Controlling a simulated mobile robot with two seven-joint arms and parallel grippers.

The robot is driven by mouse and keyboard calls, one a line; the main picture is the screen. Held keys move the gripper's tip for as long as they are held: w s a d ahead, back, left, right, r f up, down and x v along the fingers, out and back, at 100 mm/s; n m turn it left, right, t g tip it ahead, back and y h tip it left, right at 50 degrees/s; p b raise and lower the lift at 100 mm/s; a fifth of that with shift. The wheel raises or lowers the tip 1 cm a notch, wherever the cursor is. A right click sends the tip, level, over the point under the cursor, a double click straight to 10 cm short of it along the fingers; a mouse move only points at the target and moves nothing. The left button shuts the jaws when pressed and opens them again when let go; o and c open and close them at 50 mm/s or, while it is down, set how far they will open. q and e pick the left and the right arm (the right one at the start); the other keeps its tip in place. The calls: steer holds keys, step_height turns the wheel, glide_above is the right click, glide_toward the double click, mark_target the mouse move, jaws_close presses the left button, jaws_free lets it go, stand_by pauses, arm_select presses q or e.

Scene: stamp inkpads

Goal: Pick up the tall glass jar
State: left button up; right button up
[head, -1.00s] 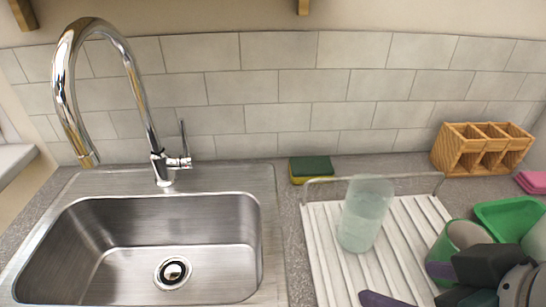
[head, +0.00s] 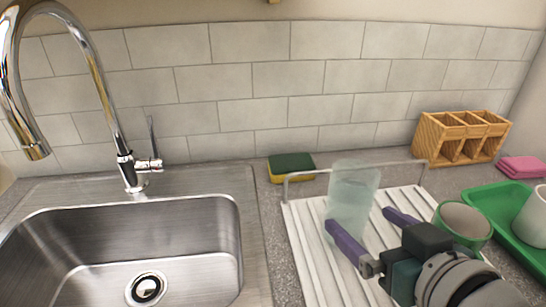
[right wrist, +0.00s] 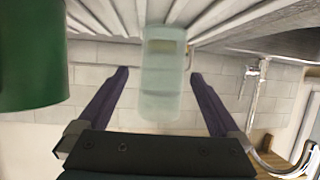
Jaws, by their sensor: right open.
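The tall glass jar (head: 354,197) is pale, see-through and stands upright on the white ribbed drying rack (head: 304,239). In the right wrist view the jar (right wrist: 163,75) shows between the two purple fingers. My right gripper (head: 364,230) is open, its purple fingers pointing at the jar. In the head view one finger overlaps the jar's lower left side and the other is to its right. I cannot tell whether either finger touches it. In the right wrist view a gap shows between the jar and each finger of the gripper (right wrist: 159,78). My left gripper is not in view.
A green mug (head: 462,222) stands close to the right of my gripper, beside a green tray (head: 497,197) with a white cup (head: 535,218). A sponge (head: 291,166) and a wooden caddy (head: 459,137) are behind. The sink (head: 130,250) is to the left.

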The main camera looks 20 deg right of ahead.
steer(key=x, duration=0.5)
steer(key=shift+w+a+r+b, duration=0.15)
steer(key=shift+w+b, duration=0.1)
steer(key=shift+b, duration=0.15)
steer(key=shift+r, duration=0.1)
jaws_close()
stand_by(0.4)
